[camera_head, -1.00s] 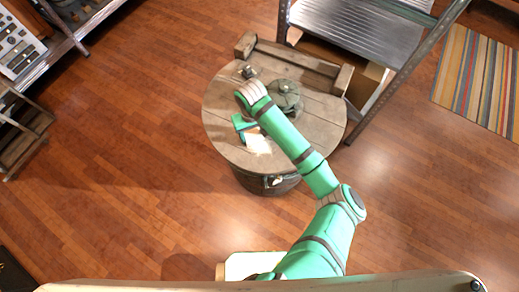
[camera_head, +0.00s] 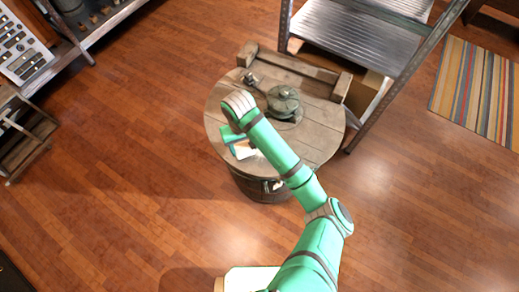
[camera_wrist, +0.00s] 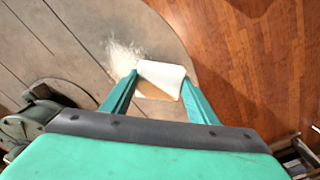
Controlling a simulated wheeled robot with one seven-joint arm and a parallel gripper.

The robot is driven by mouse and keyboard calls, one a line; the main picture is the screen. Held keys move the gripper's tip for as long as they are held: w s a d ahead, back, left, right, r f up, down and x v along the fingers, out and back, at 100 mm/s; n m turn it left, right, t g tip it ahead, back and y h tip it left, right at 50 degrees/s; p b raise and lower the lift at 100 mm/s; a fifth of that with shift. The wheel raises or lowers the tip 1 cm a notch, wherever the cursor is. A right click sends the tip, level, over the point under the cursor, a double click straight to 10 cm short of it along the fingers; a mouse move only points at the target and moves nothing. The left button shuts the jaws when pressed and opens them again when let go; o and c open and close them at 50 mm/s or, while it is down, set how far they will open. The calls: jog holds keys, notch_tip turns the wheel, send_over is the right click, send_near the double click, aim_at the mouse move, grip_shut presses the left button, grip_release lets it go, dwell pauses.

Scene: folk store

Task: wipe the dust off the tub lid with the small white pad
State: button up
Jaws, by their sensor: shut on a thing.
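The tub lid (camera_head: 318,118) is a round, grey-brown plank top on a dark tub (camera_head: 262,187). My gripper (camera_wrist: 158,88) is over the lid's near left part, with its green fingers shut on the small white pad (camera_wrist: 163,76). In the head view the pad (camera_head: 244,149) shows as a pale patch beside my green gripper. A whitish patch of dust (camera_wrist: 123,55) lies on the lid just left of the pad in the wrist view. I cannot tell whether the pad touches the lid. My arm hides part of the lid.
A dark metal device (camera_head: 284,102) stands on the lid, right of my gripper in the head view. A wooden bar frame (camera_head: 295,66) lies along the lid's far edge. A metal shelf (camera_head: 350,30) stands behind. Wooden floor is clear left of the tub.

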notch_tip(320, 180, up, 3)
jog(key=shift+w+d+r, duration=0.1)
jog(key=shift+w, duration=0.05)
jog(key=shift+r, duration=0.8)
